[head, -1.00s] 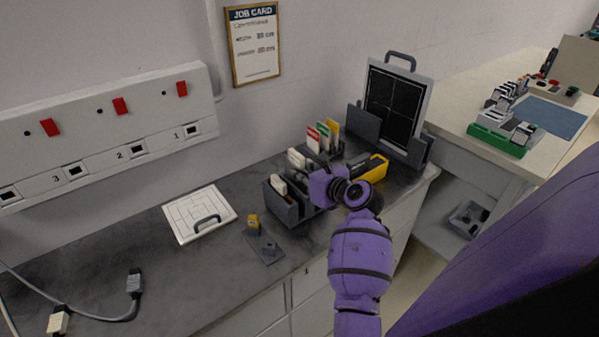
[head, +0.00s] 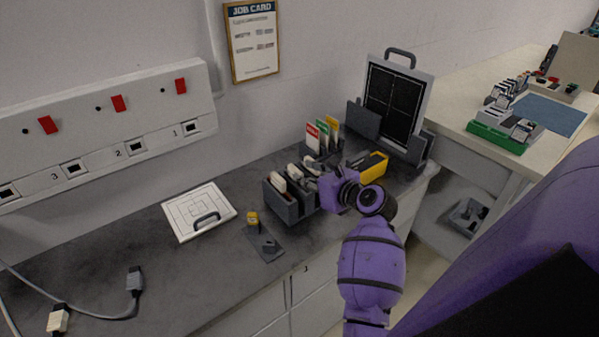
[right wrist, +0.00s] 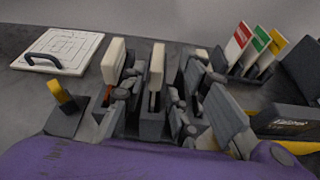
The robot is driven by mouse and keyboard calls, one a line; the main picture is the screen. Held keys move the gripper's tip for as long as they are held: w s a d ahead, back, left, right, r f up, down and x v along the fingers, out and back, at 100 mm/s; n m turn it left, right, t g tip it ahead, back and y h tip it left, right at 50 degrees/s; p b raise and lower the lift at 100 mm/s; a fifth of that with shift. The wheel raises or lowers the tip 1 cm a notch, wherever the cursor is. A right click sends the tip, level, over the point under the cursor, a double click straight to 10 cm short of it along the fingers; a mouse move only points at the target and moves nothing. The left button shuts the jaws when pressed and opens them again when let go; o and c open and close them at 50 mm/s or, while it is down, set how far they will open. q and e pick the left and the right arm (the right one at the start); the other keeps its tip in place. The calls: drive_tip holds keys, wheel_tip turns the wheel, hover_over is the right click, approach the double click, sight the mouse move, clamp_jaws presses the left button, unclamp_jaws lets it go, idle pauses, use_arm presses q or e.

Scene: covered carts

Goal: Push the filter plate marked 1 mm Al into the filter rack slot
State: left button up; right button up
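A dark rack (head: 283,208) with several upright cream plates stands near the counter's front edge. In the head view, my purple wrist hides the fingers. My left gripper is not in view.
Behind stands a holder with red (head: 313,138), green and yellow labelled cards. A yellow and black box (head: 371,167) and a black panel in a stand (head: 394,103) are to the right. A white panel (head: 200,212) and a small yellow-topped stand (head: 254,221) are left.

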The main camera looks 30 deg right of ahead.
drive_tip(key=v, duration=0.8)
drive_tip(key=shift+r, duration=0.45)
drive_tip(key=shift+s, duration=0.15)
drive_tip(key=s+a+f+n+g, duration=0.75)
drive_tip(key=s+f+n, duration=0.55)
drive_tip(key=n, duration=0.6)
drive_tip(key=s+a+f+n+g+h, duration=0.1)
drive_tip(key=s+a+f+n+g, duration=0.2)
drive_tip(key=s+n, duration=0.65)
drive_tip(key=s+a+f+n+g+h, duration=0.1)
drive_tip(key=s+a+f+n+g, duration=0.1)
drive_tip(key=s+a+n, duration=0.5)
drive_tip(key=w+a+f+t, duration=0.1)
drive_tip(key=w+f+t, duration=0.1)
drive_tip(key=f, duration=0.4)
drive_tip(key=w+a+f+t+y, duration=0.1)
drive_tip(key=w+f+t, duration=0.2)
drive_tip(key=f+t, duration=0.2)
drive_tip(key=shift+w+f+n, duration=0.2)
drive_tip(key=shift+f+n, duration=0.25)
drive_tip(key=shift+f, duration=0.45)
